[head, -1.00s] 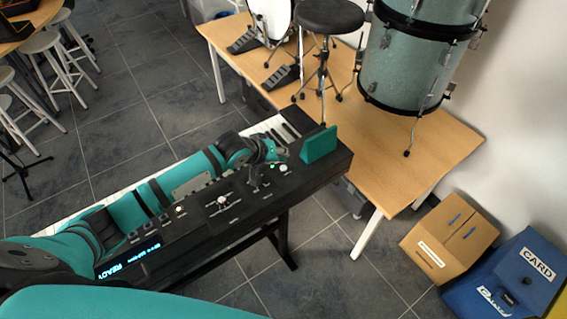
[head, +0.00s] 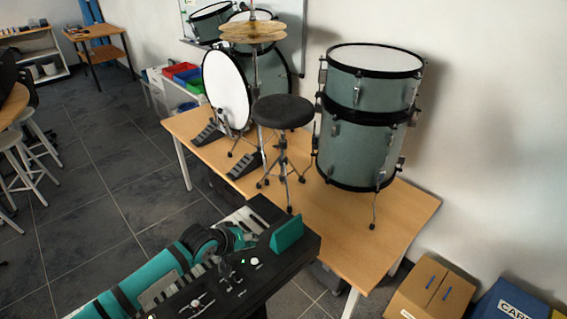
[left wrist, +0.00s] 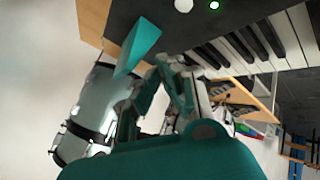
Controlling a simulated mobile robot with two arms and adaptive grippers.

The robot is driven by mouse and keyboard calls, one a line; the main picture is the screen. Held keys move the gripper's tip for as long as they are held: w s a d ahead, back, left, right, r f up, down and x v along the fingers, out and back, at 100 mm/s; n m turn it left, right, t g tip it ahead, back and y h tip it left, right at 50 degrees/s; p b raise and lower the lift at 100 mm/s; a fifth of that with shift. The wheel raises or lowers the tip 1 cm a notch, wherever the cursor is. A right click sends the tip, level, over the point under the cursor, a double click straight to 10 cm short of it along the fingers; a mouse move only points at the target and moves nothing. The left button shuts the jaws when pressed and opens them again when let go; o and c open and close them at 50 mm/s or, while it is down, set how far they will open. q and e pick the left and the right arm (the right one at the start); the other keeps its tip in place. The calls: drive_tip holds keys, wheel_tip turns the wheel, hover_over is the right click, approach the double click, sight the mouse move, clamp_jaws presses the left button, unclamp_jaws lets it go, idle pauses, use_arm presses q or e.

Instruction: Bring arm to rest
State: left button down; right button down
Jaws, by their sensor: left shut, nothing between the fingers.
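My left arm reaches in from the lower left of the head view, over the black keyboard (head: 240,290). My left gripper (head: 243,238) is shut and empty above the keyboard's far end, beside a teal wedge-shaped block (head: 287,233). In the left wrist view the gripper's fingers (left wrist: 168,68) show in the middle, with the teal wedge (left wrist: 138,45) and the keyboard's keys (left wrist: 240,48) beyond them. I cannot tell whether the fingers touch the keyboard. My right gripper is in neither view.
A wooden table (head: 350,240) behind the keyboard carries a stacked pair of green drums (head: 350,150), a black stool (head: 283,112) and pedals. A cardboard box (head: 430,290) and a blue box (head: 510,302) stand at the lower right. Open floor (head: 90,220) lies at the left.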

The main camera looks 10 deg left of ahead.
use_arm(q)
drive_tip(key=shift+m+g, duration=0.5)
drive_tip(key=shift+m, duration=0.3)
drive_tip(key=s+d, duration=0.1)
drive_tip(key=s+d+f, duration=0.1)
drive_tip(key=s, duration=0.1)
drive_tip(key=s+d, duration=0.1)
drive_tip(key=s, duration=0.1)
drive_tip(key=shift+s+d+f, duration=0.25)
drive_tip(key=shift+f, duration=0.1)
drive_tip(key=s+d+m+g, duration=0.1)
drive_tip(key=s+d+m, duration=0.1)
drive_tip(key=s, duration=0.7)
drive_tip(key=s+a+r+m+g+y, duration=0.15)
drive_tip(key=s+a, duration=0.25)
drive_tip(key=s, duration=0.5)
drive_tip(key=s+a+r+m+g+y, duration=0.15)
drive_tip(key=s+a, duration=0.25)
drive_tip(key=s, duration=0.5)
wheel_tip(320, 180, down, 32)
drive_tip(key=s+g+b, duration=0.1)
drive_tip(key=s+b, duration=0.1)
drive_tip(key=b, duration=0.3)
drive_tip(key=s+a+f+g+y+b, duration=0.1)
drive_tip(key=s+a+f+b, duration=0.2)
drive_tip(key=s+f, duration=1.3)
wheel_tip(320, 180, down, 3)
drive_tip(key=shift+s+r, duration=0.1)
drive_tip(key=shift+s, duration=0.3)
drive_tip(key=shift+a, duration=0.1)
